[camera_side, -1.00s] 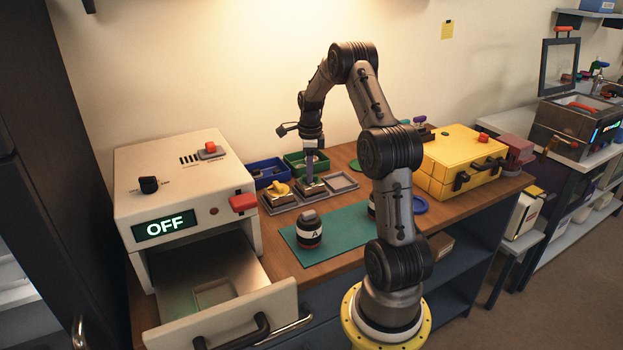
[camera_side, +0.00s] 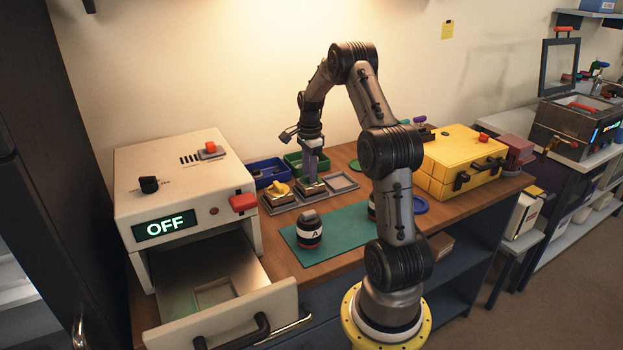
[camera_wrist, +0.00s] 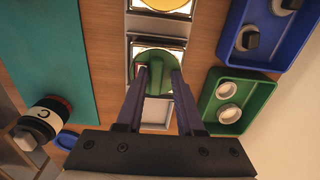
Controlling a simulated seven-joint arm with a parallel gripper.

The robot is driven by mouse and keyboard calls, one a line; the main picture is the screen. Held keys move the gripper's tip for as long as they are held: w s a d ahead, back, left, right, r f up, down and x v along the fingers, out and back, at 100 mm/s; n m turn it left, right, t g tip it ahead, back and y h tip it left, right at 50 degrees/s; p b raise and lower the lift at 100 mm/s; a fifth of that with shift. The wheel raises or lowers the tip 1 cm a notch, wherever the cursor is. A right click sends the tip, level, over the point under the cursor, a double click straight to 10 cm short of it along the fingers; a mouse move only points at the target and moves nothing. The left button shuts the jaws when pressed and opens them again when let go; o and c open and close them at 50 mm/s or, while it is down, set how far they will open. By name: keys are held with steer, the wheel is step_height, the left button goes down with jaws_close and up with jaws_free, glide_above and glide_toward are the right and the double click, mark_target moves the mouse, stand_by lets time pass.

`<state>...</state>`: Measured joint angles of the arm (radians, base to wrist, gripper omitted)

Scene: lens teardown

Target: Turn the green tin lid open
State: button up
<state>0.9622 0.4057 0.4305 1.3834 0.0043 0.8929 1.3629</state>
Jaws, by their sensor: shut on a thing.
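The green tin lid (camera_wrist: 155,72) is round with a raised green bar across its middle, and sits on a square tin in the tray. My gripper (camera_wrist: 157,70) points down over it, its two fingers on either side of the bar, shut on the lid. In the side view my gripper (camera_side: 313,178) stands at the tin (camera_side: 313,188) and hides most of the lid. Whether the lid is loose from the tin cannot be told.
A yellow-lidded tin (camera_side: 279,191) stands just left in the grey tray (camera_side: 341,182). Blue (camera_side: 267,172) and green (camera_side: 296,160) bins stand close behind. An oven with an open drawer is at left.

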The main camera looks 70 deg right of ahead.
steer(key=o, duration=0.7)
steer(key=shift+s+a+f, duration=0.15)
steer(key=shift+s+f, duration=0.1)
steer(key=shift+f, duration=0.2)
steer(key=shift+s+a+f, duration=0.15)
steer(key=shift+s+f, duration=0.05)
steer(key=shift+f, duration=0.25)
steer(key=shift+c, duration=0.2)
steer(key=shift+r, duration=0.1)
steer(key=shift+w+d+r, duration=0.1)
steer(key=shift+r, duration=2)
steer(key=shift+w+r, duration=0.1)
steer(key=shift+r, duration=2)
